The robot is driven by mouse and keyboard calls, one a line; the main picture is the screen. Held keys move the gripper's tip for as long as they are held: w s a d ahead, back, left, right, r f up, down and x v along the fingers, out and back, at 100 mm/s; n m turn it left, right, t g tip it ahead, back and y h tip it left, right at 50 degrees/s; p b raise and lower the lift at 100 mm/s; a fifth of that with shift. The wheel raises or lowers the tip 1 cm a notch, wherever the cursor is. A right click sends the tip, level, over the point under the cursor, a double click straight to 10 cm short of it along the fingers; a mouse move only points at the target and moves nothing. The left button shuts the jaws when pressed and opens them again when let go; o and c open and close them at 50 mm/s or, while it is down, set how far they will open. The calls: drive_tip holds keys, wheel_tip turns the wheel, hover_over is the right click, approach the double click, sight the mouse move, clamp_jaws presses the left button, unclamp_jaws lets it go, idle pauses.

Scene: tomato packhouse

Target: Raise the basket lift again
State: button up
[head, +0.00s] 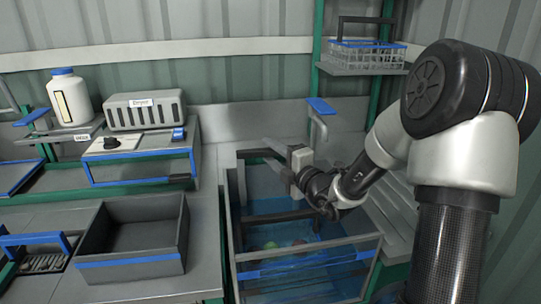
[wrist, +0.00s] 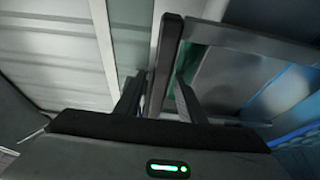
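A tank (head: 372,246) with clear blue water stands at the centre right. Inside it, a dark frame with bars (head: 280,216) sits low, and a few green and red items (head: 270,245) show under the water. I cannot tell clearly where the lift's basket ends and the tank begins. My gripper (head: 284,174) reaches down over the tank's back left part. In the wrist view, its two fingers (wrist: 158,98) stand on either side of a long dark bar (wrist: 168,50). Whether they press on the bar is not clear. My arm hides the tank's back right part.
A wire basket (head: 366,59) with a dark handle sits on a shelf at the upper right. A blue-topped post (head: 321,107) stands behind the tank. An empty grey bin (head: 132,264), a grey control box (head: 143,109) and a white bottle (head: 70,98) are at left.

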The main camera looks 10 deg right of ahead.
drive_tip(key=shift+w+a, duration=0.15)
drive_tip(key=shift+w, duration=0.15)
clamp_jaws()
